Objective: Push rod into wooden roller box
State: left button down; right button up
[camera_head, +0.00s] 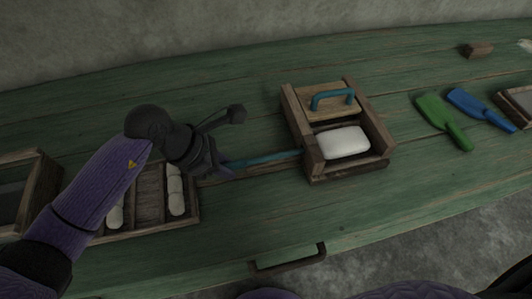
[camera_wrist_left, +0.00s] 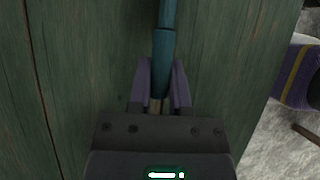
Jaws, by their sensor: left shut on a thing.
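The wooden roller box (camera_head: 376,128) stands on the green table right of centre in the head view. Inside it are a wooden block with a blue handle (camera_head: 333,97) and a white rounded piece (camera_head: 342,143). The teal rod (camera_head: 268,159) lies roughly level, its right end at the box's left side wall; whether the tip is inside the wall cannot be told. My left gripper (camera_head: 226,169) is shut on the rod's left end. In the left wrist view my gripper's purple fingers (camera_wrist_left: 161,88) hold the rod (camera_wrist_left: 164,50) between them. My right gripper is not in view.
A wooden tray with white rolls (camera_head: 176,190) sits below my left arm, and another wooden box (camera_head: 32,190) is at the far left. Green (camera_head: 443,119) and blue (camera_head: 480,108) tools lie on the right. A dark handle (camera_head: 289,260) is on the table's front edge.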

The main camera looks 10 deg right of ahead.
aim_at(281, 154)
pick_arm(q)
jog(key=d+b, duration=0.3)
jog(key=d, duration=0.7)
jog(key=shift+d+f, duration=0.15)
jog(key=shift+d, duration=0.45)
jog(key=c, duration=0.7)
grip_release()
jog(key=shift+o, duration=1.2)
jog(key=p+v, duration=0.5)
jog(key=v, duration=0.2)
jog(key=shift+d, duration=0.2)
jog(key=shift+a+r+p, duration=0.15)
jog(key=shift+r+p, duration=0.15)
jog(key=shift+p, duration=0.05)
jog(key=shift+f, duration=0.15)
